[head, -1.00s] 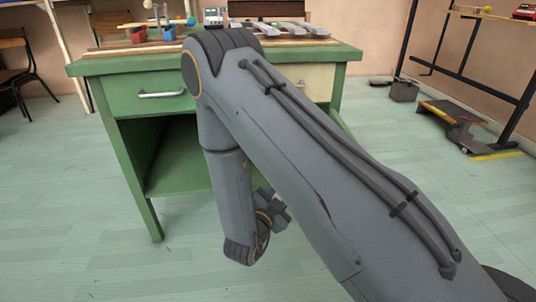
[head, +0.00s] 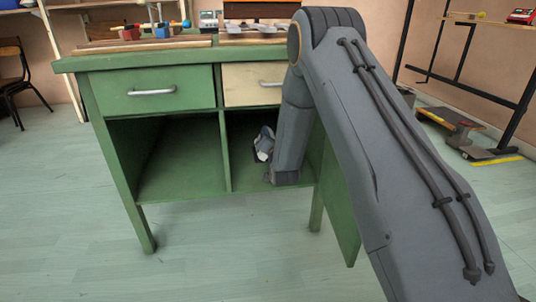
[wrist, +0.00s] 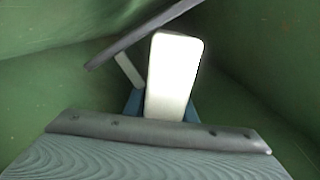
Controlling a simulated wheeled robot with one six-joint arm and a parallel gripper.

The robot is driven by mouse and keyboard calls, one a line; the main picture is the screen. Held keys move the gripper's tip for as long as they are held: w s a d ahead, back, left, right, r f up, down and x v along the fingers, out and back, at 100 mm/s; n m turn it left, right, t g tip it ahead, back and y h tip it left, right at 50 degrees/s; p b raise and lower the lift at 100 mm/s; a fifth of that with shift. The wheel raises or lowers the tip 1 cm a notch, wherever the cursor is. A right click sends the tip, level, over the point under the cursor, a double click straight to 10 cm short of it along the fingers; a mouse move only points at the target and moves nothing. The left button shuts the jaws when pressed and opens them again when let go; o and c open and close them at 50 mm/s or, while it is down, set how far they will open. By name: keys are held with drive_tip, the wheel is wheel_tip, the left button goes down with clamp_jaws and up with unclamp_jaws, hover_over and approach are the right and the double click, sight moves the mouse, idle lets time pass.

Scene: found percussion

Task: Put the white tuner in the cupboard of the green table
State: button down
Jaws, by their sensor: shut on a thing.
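The green table (head: 82,66) stands ahead of me, with two open bays under its drawers. The right bay is its cupboard (head: 242,178), and its green door (head: 338,205) hangs open to the right. My gripper (head: 264,143) is inside the cupboard, partly hidden by my arm. In the wrist view, my gripper (wrist: 150,95) is shut on the white tuner (wrist: 174,72), a pale rounded block. Green cupboard surfaces surround it. Whether the tuner touches the cupboard floor I cannot tell. A small pale patch beside the gripper in the head view may be the tuner.
The left bay (head: 180,160) is empty. A green divider (head: 225,150) separates it from the cupboard. Percussion pieces and a small grey device (head: 208,20) stand on the tabletop. A dark stand (head: 500,130) is at the right. The floor in front is clear.

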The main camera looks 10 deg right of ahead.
wheel_tip(320, 180, down, 8)
drive_tip(key=b, duration=0.3)
drive_tip(key=shift+r, duration=0.4)
drive_tip(key=c, duration=1.5)
unclamp_jaws()
drive_tip(key=shift+s, duration=0.1)
drive_tip(key=s+p, duration=0.6)
drive_tip(key=s, duration=0.6)
